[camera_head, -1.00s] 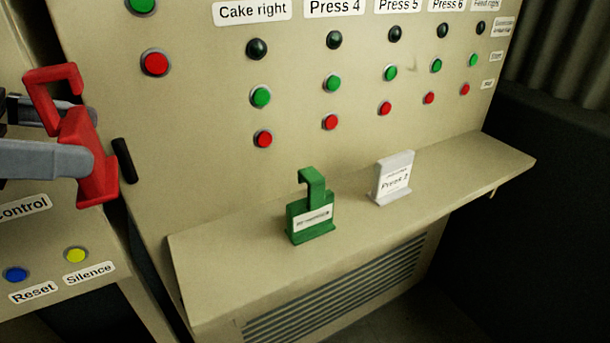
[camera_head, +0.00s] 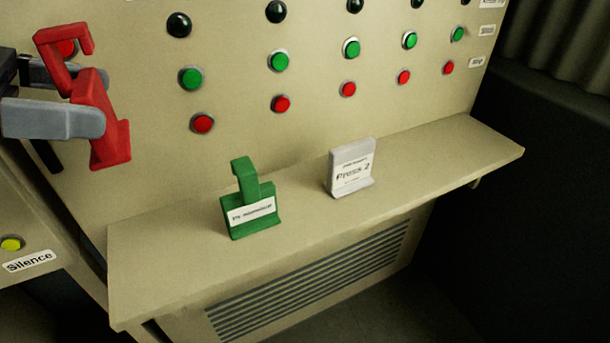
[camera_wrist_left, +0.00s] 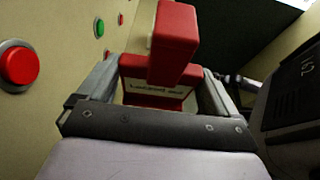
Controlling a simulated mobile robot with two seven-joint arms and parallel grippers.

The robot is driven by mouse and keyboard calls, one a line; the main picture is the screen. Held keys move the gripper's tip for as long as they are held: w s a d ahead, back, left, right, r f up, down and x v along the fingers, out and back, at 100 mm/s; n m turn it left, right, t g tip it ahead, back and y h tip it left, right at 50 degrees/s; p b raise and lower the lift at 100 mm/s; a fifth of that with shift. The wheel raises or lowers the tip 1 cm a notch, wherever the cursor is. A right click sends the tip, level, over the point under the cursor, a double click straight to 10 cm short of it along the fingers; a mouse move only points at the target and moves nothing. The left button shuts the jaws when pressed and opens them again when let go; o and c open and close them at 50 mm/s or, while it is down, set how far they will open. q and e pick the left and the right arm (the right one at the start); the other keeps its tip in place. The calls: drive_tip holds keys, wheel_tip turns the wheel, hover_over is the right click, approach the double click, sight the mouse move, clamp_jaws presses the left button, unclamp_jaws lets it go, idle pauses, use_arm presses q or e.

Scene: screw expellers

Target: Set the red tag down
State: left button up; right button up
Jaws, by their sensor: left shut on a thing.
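The red tag (camera_head: 98,120) has a hooked top and a wide foot. It is in the head view at upper left, held upright in the air in front of the button panel. My left gripper (camera_head: 90,108) is shut on it, with a finger across its body. In the left wrist view the red tag (camera_wrist_left: 172,50) sits between the two fingers (camera_wrist_left: 160,88), with a white label partly hidden by its hook. The shelf (camera_head: 160,275) lies below and to the right of the tag. My right gripper is not in view.
A green hooked tag (camera_head: 250,212) and a white "Press 2" block (camera_head: 351,168) stand on the shelf. The shelf's left end and right part are clear. The panel (camera_head: 130,185) behind carries rows of green, red and dark buttons. A vent (camera_head: 310,265) is below.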

use_arm(q)
drive_tip(key=shift+f, duration=0.1)
drive_tip(key=shift+f, duration=0.4)
drive_tip(key=shift+f+b, duration=1.8)
drive_tip(key=shift+f, duration=7.7)
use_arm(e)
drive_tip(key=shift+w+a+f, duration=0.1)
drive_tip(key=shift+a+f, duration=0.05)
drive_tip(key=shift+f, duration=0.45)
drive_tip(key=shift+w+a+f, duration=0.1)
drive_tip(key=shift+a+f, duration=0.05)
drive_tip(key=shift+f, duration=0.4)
use_arm(q)
drive_tip(key=shift+f, duration=0.2)
drive_tip(key=o, duration=0.7)
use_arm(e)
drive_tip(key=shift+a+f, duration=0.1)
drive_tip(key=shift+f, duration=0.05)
